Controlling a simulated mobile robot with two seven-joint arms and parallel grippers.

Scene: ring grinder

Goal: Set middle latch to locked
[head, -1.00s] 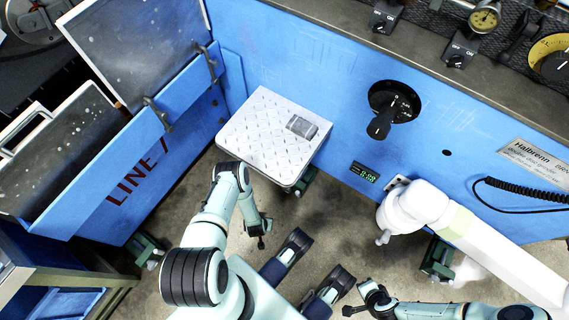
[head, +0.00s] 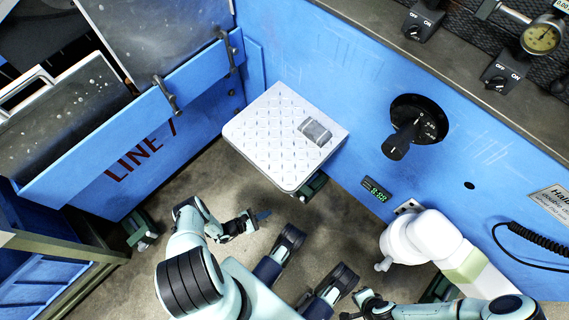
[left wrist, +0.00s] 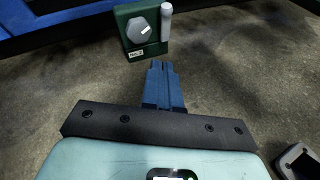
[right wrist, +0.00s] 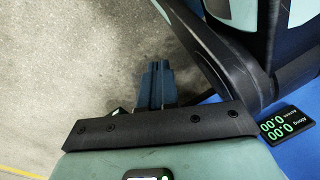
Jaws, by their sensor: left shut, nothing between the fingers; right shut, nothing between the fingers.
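Two dark metal latch-like handles stand on the blue LINE 7 panel at the left of the head view, a nearer one (head: 166,95) and a farther one (head: 229,48). I cannot tell which, if either, is the middle latch, or its setting. My left gripper (head: 262,215) is shut and empty above the floor, below the white plate and well apart from both handles. Its blue fingers (left wrist: 162,85) are together in the left wrist view. My right gripper (right wrist: 155,82) is shut and empty over the floor; in the head view it is at the bottom edge.
A white tread plate (head: 270,125) juts from the blue machine wall in front of me. A black rotary knob (head: 400,140) and a small green display (head: 376,190) are to its right. Open floor lies below the plate.

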